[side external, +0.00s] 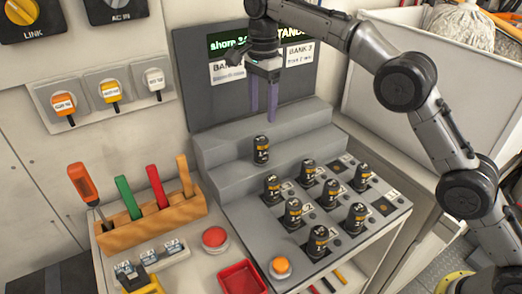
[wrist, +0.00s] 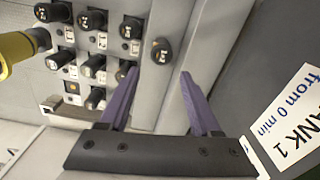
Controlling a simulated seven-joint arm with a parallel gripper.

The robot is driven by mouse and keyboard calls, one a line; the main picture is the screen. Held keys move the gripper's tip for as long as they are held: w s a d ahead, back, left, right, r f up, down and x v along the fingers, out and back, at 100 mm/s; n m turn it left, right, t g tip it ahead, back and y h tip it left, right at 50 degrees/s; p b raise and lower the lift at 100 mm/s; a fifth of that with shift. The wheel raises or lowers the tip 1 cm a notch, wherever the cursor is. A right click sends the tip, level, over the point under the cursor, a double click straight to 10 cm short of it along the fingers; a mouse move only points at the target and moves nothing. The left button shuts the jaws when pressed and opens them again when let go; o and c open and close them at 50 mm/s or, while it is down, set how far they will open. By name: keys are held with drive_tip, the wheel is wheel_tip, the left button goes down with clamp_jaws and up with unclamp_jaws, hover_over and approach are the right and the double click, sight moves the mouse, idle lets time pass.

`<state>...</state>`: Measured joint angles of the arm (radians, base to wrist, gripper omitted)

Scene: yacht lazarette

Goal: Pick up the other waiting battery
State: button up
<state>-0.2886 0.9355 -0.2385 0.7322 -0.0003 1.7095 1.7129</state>
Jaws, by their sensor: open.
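A single black battery (side external: 261,150) with an orange-marked label stands upright on the lower step of the grey stepped ledge (side external: 215,155). My gripper (side external: 263,114) is open and empty above it, purple fingers pointing down. In the wrist view the lone battery (wrist: 162,50) shows beyond the gap between the open fingertips (wrist: 158,80), not touched by them. Several similar batteries, such as this one (side external: 293,214), stand in the slotted panel (side external: 272,228) in front of the ledge. The panel has dark empty slots (side external: 383,206) on its right side.
A wooden rack (side external: 150,228) with coloured-handled tools stands at left. A red button (side external: 214,237), a red tray (side external: 242,278) and an orange button (side external: 280,267) lie near the panel. A dark display board (side external: 200,95) rises behind the ledge, close to my gripper.

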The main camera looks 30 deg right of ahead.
sight(261, 151)
wheel_tip(261, 151, down, 14)
drive_tip(key=shift+w+a+r, duration=0.1)
drive_tip(key=shift+a+r, duration=0.05)
idle(0.6)
clamp_jaws()
